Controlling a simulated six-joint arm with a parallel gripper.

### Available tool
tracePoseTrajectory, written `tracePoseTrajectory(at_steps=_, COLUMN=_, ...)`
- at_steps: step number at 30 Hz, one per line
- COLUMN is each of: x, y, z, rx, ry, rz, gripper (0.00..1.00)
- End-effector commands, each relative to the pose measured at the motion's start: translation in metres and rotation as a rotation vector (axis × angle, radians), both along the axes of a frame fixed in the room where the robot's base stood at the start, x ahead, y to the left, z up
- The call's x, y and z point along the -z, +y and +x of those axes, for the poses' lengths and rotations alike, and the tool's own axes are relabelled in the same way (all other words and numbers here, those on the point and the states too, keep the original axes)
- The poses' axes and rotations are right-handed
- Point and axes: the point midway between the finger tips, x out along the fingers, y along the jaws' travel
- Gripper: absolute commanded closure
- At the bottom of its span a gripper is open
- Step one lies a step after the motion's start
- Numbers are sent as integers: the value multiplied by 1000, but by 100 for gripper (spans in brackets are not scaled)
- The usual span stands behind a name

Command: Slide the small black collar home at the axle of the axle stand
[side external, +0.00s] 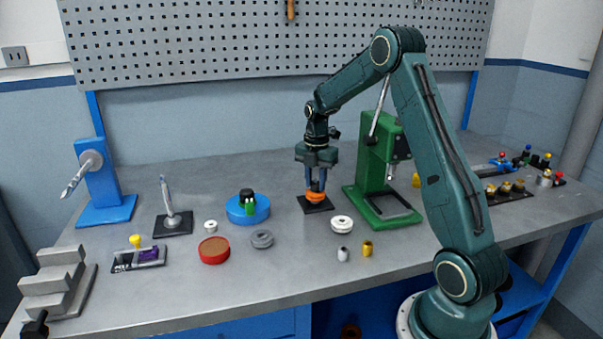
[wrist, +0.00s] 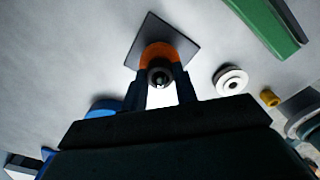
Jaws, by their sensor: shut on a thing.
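My gripper (side external: 316,184) points down over the axle stand, whose dark square base (side external: 325,206) lies on the bench. An orange pulley (side external: 315,198) sits on the stand just below my fingertips. In the wrist view my gripper (wrist: 160,74) is shut on a small dark round thing, which I take for the black collar (wrist: 160,81). It lines up with the orange pulley (wrist: 158,51) over the stand's base (wrist: 182,43). A bright spot shows in the collar's middle, perhaps the axle tip. Whether collar and pulley touch is hidden by the fingers.
A green press (side external: 378,165) stands close right of the stand. A white ring (side external: 342,223) lies just in front. A blue round block (side external: 247,209), a grey ring (side external: 262,239) and a red round dish (side external: 214,250) are to the left. A tilted axle stand (side external: 172,220) is farther left.

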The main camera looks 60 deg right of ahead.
Motion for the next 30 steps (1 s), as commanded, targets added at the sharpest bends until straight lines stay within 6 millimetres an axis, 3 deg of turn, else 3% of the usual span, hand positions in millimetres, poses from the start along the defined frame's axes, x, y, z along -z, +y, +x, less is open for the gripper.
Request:
tracePoseTrajectory(at_steps=12, x=2, y=0, z=0, rx=0, ry=2, rz=1, gripper=92)
tracePoseTrajectory(at_steps=13, x=2, y=0, z=0, rx=0, ry=2, rz=1, gripper=67)
tracePoseTrajectory(at_steps=16, x=2, y=0, z=0, rx=0, ry=2, rz=1, gripper=48)
tracePoseTrajectory(at_steps=17, x=2, y=0, z=0, rx=0, ry=2, rz=1, gripper=46)
tracePoseTrajectory(at_steps=30, x=-3, y=0, z=0, rx=0, ry=0, rz=0, gripper=46)
